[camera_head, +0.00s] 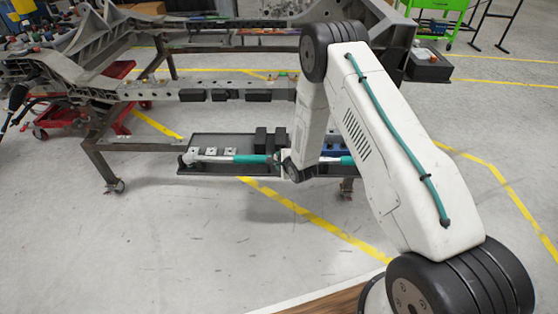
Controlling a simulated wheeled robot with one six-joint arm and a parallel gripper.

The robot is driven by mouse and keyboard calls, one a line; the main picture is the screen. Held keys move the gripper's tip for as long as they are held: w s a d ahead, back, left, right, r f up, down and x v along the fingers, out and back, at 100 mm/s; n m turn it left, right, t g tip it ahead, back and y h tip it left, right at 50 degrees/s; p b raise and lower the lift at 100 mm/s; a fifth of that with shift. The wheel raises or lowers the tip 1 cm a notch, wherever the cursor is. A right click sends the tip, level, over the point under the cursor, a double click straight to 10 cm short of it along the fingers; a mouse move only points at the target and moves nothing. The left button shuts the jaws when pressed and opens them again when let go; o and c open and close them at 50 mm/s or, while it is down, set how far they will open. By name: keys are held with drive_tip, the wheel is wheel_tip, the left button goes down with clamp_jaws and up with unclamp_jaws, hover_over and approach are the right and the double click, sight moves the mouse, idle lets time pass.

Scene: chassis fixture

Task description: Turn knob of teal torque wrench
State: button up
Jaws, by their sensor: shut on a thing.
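The teal torque wrench (250,159) lies level along the front of a dark tray. Its silver head (190,158) points left and its teal grip runs right to my gripper. My gripper (279,164) is small in view at the right end of this grip, shut on the wrench's knob end. The knob itself and the fingertips are mostly hidden and too small to make out. A second silver and teal piece (346,160) shows right of my wrist; my arm hides what lies between.
The dark tray (206,141) holds small metal blocks and black upright blocks (270,139). A blue item (350,142) lies behind my arm. A metal chassis frame (140,90) on castors stands behind, with a red trolley (62,115) at left. The floor in front is clear.

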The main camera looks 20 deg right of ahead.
drive_tip(key=t, duration=0.1)
drive_tip(key=n+t, duration=0.1)
drive_tip(key=t, duration=0.1)
drive_tip(key=shift+s+f, duration=0.2)
drive_tip(key=shift+f, duration=0.15)
drive_tip(key=shift+a+f+n+t, duration=0.15)
drive_tip(key=shift+n+t, duration=0.45)
drive_tip(key=shift+t, duration=1.1)
drive_tip(key=o, duration=1)
drive_tip(key=shift+c, duration=0.2)
drive_tip(key=shift+h, duration=0.3)
